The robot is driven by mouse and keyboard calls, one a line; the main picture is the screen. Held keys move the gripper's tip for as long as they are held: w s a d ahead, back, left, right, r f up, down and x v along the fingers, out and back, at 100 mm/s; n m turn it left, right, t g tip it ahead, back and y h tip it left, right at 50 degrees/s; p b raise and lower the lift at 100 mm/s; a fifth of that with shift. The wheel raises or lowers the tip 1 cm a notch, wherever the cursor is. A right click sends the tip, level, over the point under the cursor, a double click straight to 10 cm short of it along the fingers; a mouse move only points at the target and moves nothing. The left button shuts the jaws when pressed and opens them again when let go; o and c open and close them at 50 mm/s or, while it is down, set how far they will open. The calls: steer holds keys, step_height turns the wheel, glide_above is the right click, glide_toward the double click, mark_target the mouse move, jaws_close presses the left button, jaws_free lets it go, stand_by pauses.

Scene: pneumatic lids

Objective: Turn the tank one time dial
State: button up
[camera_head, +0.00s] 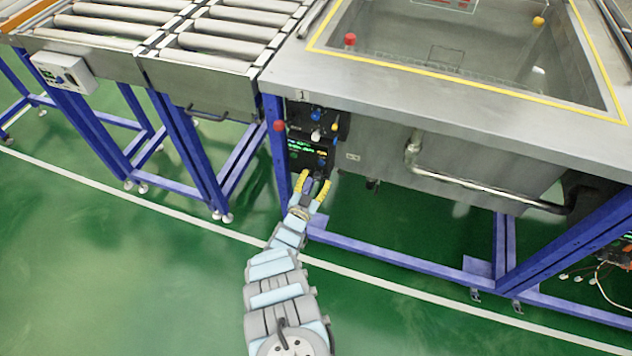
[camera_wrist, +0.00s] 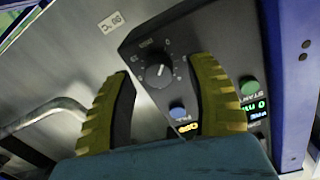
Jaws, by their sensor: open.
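Tank one (camera_head: 380,150) is a steel basin with a "1" label (camera_head: 301,95) on its edge. Its dark control panel (camera_head: 312,150) is on the front, near the blue leg. In the wrist view the black round time dial (camera_wrist: 158,75) with a white pointer line shows on the panel, a printed scale around it. My gripper (camera_head: 316,176) is open, its two yellow fingers just before the panel's lower part. In the wrist view my gripper (camera_wrist: 163,70) has the dial between its fingertips in the picture. I cannot tell if they touch it; the fingers hide part of the panel.
A blue button (camera_wrist: 178,112) and a green START button (camera_wrist: 249,87) are near the dial, with lit displays. A steel pipe (camera_head: 470,186) runs right of the panel. A blue frame leg (camera_head: 277,150) stands close on the left. Roller conveyors (camera_head: 210,60) are farther left.

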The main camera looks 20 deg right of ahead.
steer(key=shift+d, duration=0.1)
steer(key=shift+c, duration=0.3)
jaws_close()
steer(key=shift+m+p, duration=0.4)
steer(key=shift+p, duration=0.1)
steer(key=shift+d+r+m+p, duration=0.1)
steer(key=shift+r+m+p, duration=0.05)
steer(key=shift+m+p, duration=0.8)
steer(key=m+b, duration=0.1)
steer(key=m, duration=0.3)
steer(key=m+b, duration=0.1)
steer(key=m, duration=0.1)
steer(key=m+b, duration=0.1)
steer(key=m, duration=0.1)
steer(key=m+b, duration=0.1)
steer(key=m, duration=0.1)
steer(key=shift+d+f, duration=0.1)
steer(key=shift+f, duration=0.2)
steer(key=shift+r+m+y+b, duration=0.1)
steer(key=shift+m+y+b, duration=0.2)
steer(key=shift+m+b, duration=1.05)
